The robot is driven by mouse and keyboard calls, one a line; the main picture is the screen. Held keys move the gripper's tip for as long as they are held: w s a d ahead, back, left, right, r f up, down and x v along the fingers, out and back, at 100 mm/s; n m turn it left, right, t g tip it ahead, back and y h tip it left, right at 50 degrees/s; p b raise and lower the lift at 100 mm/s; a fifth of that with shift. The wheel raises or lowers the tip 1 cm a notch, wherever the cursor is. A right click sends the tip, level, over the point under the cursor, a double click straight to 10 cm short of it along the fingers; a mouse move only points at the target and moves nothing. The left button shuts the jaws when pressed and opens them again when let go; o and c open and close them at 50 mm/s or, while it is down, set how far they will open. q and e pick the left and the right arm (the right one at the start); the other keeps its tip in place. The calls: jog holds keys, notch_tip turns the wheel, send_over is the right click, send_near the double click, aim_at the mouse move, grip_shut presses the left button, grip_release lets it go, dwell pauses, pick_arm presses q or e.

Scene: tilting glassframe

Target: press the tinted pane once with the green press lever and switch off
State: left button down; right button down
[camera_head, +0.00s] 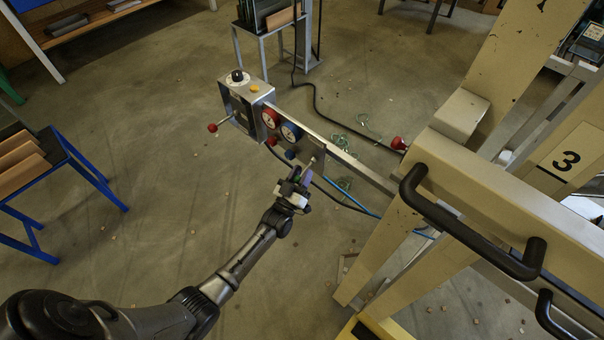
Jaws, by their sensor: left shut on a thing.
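My left gripper (296,182) reaches in from the lower left, just below the metal rail of the control panel. It is shut on a small lever handle, with a bit of green showing at the fingers; this appears to be the green press lever (293,173). The fingers hide most of the handle. The grey control box (243,104) at the rail's left end carries a black rotary knob (237,76) and a yellow button (254,88). I cannot make out the tinted pane. My right gripper is not in view.
A red-knobbed lever (212,128) sticks out left of the box. The cream frame with a black handle (464,226) fills the right. A blue stand (88,176) is at left. Floor between is mostly clear.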

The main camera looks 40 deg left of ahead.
pick_arm(q)
jog(key=shift+f, duration=0.3)
jog(key=c, duration=0.8)
grip_release()
jog(key=shift+r, duration=0.2)
jog(key=shift+s, duration=0.1)
jog(key=shift+s+f+p, duration=0.15)
jog(key=shift+s+p, duration=0.2)
jog(key=p+v, duration=0.3)
jog(key=v, duration=1)
jog(key=shift+p, duration=0.3)
jog(key=shift+w, duration=0.1)
